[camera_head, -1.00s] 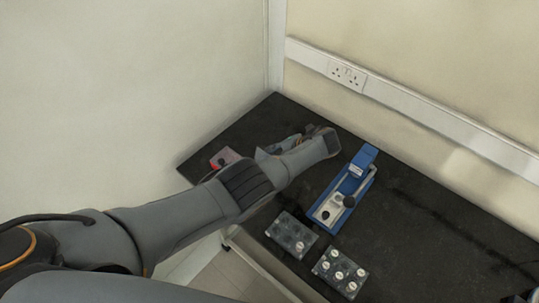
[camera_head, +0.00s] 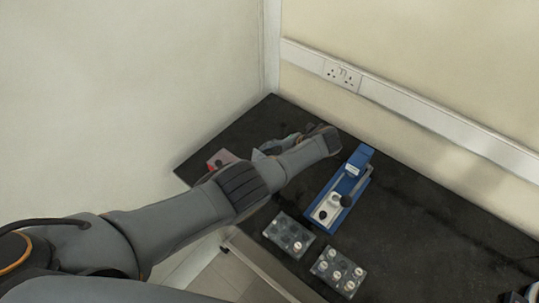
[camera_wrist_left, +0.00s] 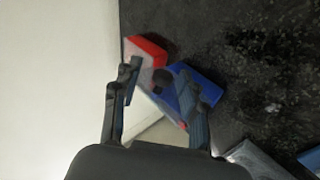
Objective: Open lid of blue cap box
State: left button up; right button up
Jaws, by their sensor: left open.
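In the left wrist view a blue box (camera_wrist_left: 201,84) lies on the black table beside the right finger, which covers part of it. A dark round knob shows near its left side. My left gripper (camera_wrist_left: 160,76) is open, its two fingers spread above the boxes. A pale, partly see-through panel (camera_wrist_left: 148,112) shows between the fingers; I cannot tell if it is a lid. In the head view my left arm reaches across the table and largely hides the gripper and the blue box. My right gripper is not in view.
A red box (camera_head: 222,158) sits left of the blue box; it also shows in the wrist view (camera_wrist_left: 149,47). A blue device with a lever (camera_head: 330,200) stands to the right. Two clear trays (camera_head: 289,235) (camera_head: 338,270) lie near the front edge. The table's right side is largely clear.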

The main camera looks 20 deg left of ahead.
pick_arm(q)
jog(key=v, duration=1.1)
jog(key=shift+s+d, duration=0.1)
jog(key=shift+d, duration=0.05)
